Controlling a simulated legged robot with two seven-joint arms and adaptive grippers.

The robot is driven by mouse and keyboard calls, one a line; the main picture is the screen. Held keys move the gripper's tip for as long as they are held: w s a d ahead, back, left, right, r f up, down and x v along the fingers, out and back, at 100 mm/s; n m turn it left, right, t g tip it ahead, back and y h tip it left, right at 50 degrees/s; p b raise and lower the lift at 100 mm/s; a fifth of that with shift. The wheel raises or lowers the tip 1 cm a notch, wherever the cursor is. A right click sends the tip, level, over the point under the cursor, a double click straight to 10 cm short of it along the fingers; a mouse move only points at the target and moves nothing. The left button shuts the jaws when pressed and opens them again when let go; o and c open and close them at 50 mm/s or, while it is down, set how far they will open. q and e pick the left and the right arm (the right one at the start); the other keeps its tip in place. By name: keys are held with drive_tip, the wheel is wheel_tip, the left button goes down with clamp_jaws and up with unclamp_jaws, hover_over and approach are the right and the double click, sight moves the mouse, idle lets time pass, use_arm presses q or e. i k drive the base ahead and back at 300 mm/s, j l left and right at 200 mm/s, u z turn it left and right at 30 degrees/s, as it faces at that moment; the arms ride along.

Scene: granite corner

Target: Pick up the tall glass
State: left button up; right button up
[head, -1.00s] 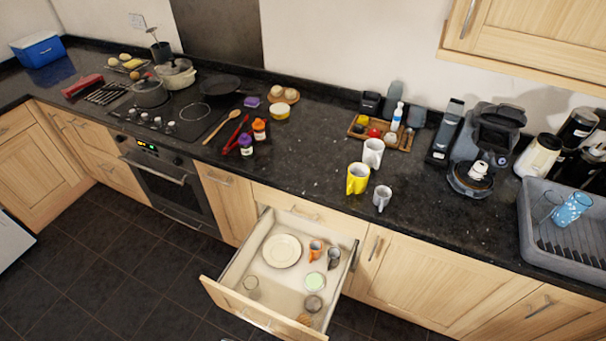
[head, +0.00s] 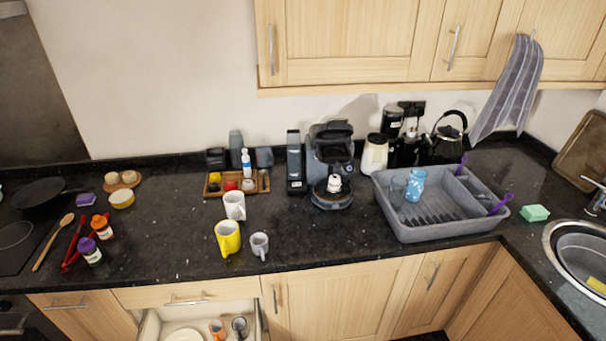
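A tall blue patterned glass (head: 415,184) stands tilted a little in the grey dish rack (head: 455,230), right of centre on the counter. A clear glass (head: 397,187) is just to its left, partly hard to make out against the rack. I cannot tell for certain which of the two is the tall glass. Neither of my grippers shows in the head view, and nothing is seen touching the glasses.
A coffee machine (head: 332,165) stands left of the rack, a white jug (head: 374,154) and a kettle (head: 449,135) behind it. White, yellow (head: 228,238) and grey mugs stand further left. An open drawer (head: 255,318) juts out below. A green sponge (head: 535,213) and sink (head: 582,255) are right.

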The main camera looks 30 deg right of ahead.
sight(399, 184)
drive_tip(key=z, duration=1.15)
drive_tip(key=k, duration=0.2)
drive_tip(key=k+l+z, duration=0.1)
drive_tip(key=k+z, duration=0.25)
drive_tip(key=k, duration=0.2)
drive_tip(key=k+l+z, duration=0.35)
drive_tip(key=k, duration=0.15)
drive_tip(key=i+j+z, duration=0.25)
drive_tip(key=i, duration=0.4)
drive_tip(key=i+j+z, duration=0.2)
drive_tip(key=i+j, duration=0.35)
drive_tip(key=i, duration=0.05)
